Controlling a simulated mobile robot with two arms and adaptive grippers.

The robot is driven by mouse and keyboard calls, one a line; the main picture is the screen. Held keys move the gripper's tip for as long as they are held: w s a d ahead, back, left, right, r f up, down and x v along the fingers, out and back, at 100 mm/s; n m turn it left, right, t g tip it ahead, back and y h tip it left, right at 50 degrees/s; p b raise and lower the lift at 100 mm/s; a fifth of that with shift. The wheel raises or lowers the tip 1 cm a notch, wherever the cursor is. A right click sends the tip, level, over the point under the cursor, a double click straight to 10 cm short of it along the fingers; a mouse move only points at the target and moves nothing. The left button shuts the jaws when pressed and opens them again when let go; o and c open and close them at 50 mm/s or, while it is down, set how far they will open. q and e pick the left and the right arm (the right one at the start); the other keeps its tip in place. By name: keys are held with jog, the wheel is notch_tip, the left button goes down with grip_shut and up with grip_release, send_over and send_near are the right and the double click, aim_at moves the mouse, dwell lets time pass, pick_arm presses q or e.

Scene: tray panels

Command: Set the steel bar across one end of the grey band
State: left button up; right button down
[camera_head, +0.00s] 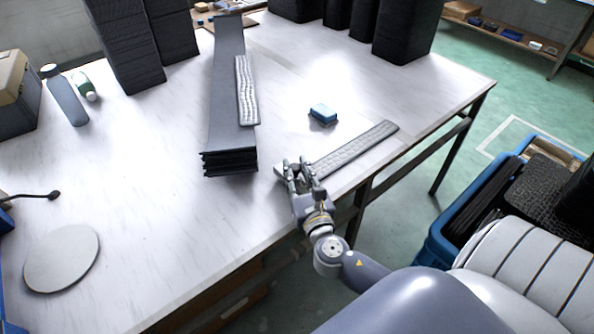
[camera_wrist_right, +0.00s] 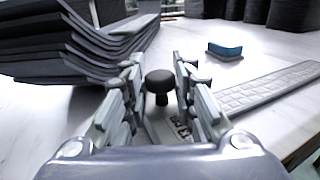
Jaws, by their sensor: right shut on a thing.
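The grey band (camera_head: 226,60) is a long stack of dark grey strips lying lengthwise on the table, its near end showing several separate layers. Its near end also fills the upper left of the right wrist view (camera_wrist_right: 60,45). A steel bar (camera_head: 358,147) with a patterned top lies at the table's front edge, right of the band; it also shows in the right wrist view (camera_wrist_right: 262,88). My right gripper (camera_head: 301,172) is shut on the bar's black knob (camera_wrist_right: 159,82), near the bar's left end. I cannot tell whether the bar touches the table. My left gripper is out of view.
Another patterned bar (camera_head: 246,90) lies lengthwise along the band's right side. A blue block (camera_head: 322,113) sits behind the held bar. Black stacks (camera_head: 407,30) stand at the back. A bottle (camera_head: 66,97) and a round disc (camera_head: 62,259) are at left. White table between is clear.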

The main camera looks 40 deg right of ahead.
jog(key=shift+f, duration=0.25)
dwell(0.3)
jog(key=c, duration=1.2)
grip_release()
jog(key=shift+f, duration=0.1)
jog(key=shift+s, duration=0.1)
jog(key=v, duration=1.2)
